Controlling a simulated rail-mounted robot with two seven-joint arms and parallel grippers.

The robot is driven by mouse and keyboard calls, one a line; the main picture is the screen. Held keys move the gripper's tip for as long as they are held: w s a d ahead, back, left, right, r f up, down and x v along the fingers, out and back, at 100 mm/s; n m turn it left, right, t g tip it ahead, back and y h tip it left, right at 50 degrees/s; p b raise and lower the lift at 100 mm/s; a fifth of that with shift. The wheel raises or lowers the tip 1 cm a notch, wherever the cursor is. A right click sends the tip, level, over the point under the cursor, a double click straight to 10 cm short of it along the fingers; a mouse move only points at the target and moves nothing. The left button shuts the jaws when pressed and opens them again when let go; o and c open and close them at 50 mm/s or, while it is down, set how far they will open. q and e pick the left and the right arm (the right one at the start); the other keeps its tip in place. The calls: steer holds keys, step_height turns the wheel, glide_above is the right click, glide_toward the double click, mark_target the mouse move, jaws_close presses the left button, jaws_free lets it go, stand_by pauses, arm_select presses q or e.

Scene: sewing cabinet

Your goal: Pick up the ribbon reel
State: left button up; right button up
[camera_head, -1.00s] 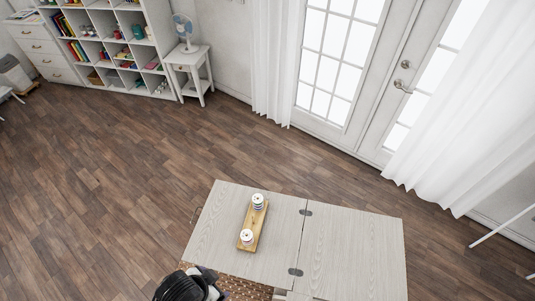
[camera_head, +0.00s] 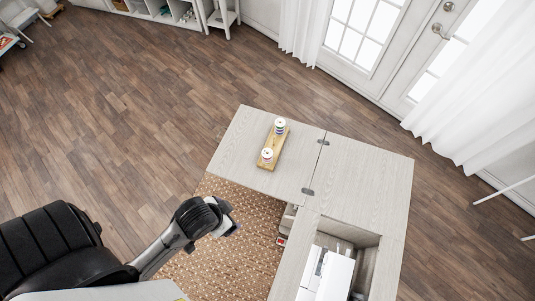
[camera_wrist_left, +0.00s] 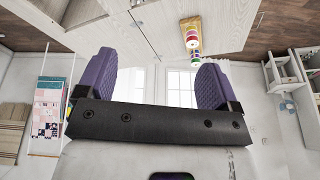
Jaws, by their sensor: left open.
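Two white-topped reels with coloured bands, a far one (camera_head: 280,125) and a near one (camera_head: 267,154), stand on a wooden board (camera_head: 273,146) on the pale cabinet top. I cannot tell which the task calls the ribbon reel. In the left wrist view the board (camera_wrist_left: 187,21) and the banded reels (camera_wrist_left: 193,42) show upside down near the top. My left gripper (camera_head: 230,226) is in front of the tabletop's near edge, apart from the reels. Its two purple fingers (camera_wrist_left: 157,82) are spread with nothing between them. My right gripper is not in view.
The pale folding top (camera_head: 362,175) has hinges and is bare on the right. An open well with a white machine (camera_head: 328,272) is at the front. A brown woven mat (camera_head: 236,260) lies below my left arm.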

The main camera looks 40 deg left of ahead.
arm_select(q)
steer(key=w+a+r+m+t+y+b, duration=0.15)
steer(key=w+t+b, duration=0.25)
steer(key=w+b, duration=1)
steer(key=w+a+r+m+t+b, duration=0.2)
steer(key=w+b, duration=0.5)
steer(key=w, duration=1.3)
steer(key=n+g+h+b, duration=0.1)
steer(key=n+g+b, duration=0.2)
steer(key=n+g, duration=0.6)
glide_above(267, 152)
step_height(267, 152, down, 21)
steer(key=shift+m+g, duration=0.25)
steer(key=shift+g, duration=0.05)
step_height(267, 152, down, 8)
steer(key=shift+w+d+f+b, duration=0.15)
steer(key=shift+f+b, duration=0.1)
steer(key=shift+b, duration=0.25)
steer(key=f, duration=0.4)
steer(key=shift+s+f+b, duration=0.1)
steer(key=shift+s+b, duration=0.1)
steer(key=shift+b, duration=0.1)
steer(key=shift+f, duration=0.55)
